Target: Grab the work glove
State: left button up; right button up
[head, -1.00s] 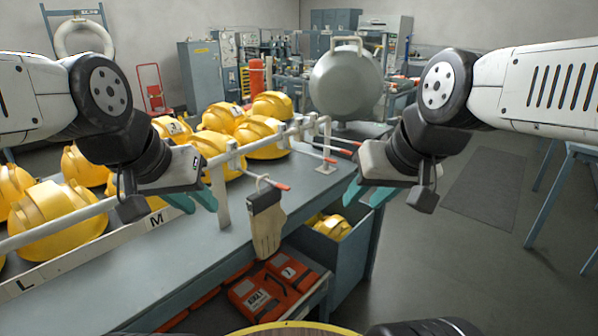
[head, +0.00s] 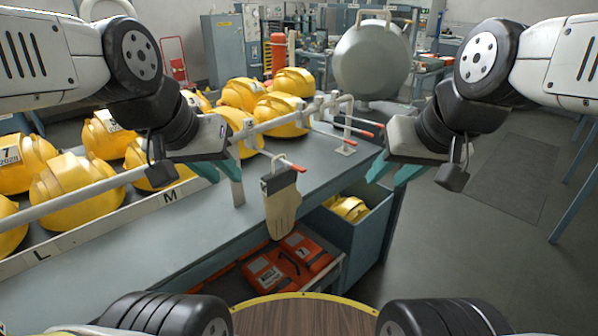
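The work glove (head: 283,208) is tan with a dark cuff. It hangs, fingers down, from a red-tipped hook on the rail at the front edge of the bench. My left gripper (head: 222,172) is to the left of the glove and a little higher in the picture, with teal fingers partly hidden behind its body and near a rail post. My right gripper (head: 390,172) is to the right of the glove, apart from it, with teal fingers pointing down. Neither gripper touches the glove. I see nothing held in either one.
Yellow helmets (head: 70,183) stand in rows on the bench (head: 130,238) behind the metal rail (head: 100,187). Red cases (head: 290,262) lie on a shelf below the glove. A grey bin (head: 372,222) with yellow helmets is at the right. Floor at the right is open.

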aim_at(282, 198)
jog(key=k+u, duration=0.2)
jog(key=u, duration=0.2)
jog(key=k+u, duration=0.25)
jog(key=u, duration=0.15)
